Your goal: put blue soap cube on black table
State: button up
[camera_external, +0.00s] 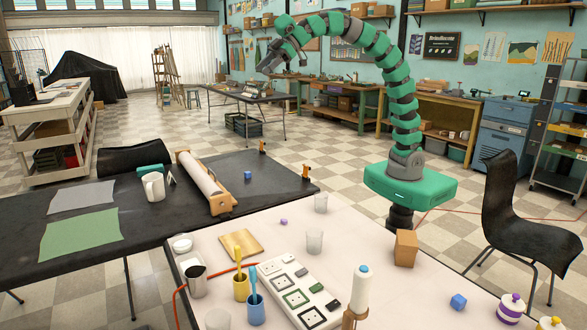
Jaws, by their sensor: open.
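One small blue cube (458,301) sits on the white table (400,285) at its front right. Another small blue cube (248,175) sits on the black table (110,200), right of a paper roll. I cannot tell from looks which of them is soap. My green arm arches high from its base behind the white table. My gripper (268,62) hangs at the upper left of the arch, well above both tables and away from both cubes. It is open and empty.
The white table holds a socket board (298,293), a wooden block (405,248), yellow and blue cups, clear glasses, a bottle (359,290) and a purple striped jar (510,307). The black table carries a paper roll (200,180), a white mug (153,187) and flat sheets. A black chair (515,215) stands right.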

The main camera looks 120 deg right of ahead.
jog(key=s+a+r+t+y, duration=0.2)
jog(key=s+a+r+t, duration=0.3)
jog(key=s+a+r, duration=0.9)
jog(key=s+a, duration=0.3)
jog(key=shift+s+a, duration=0.4)
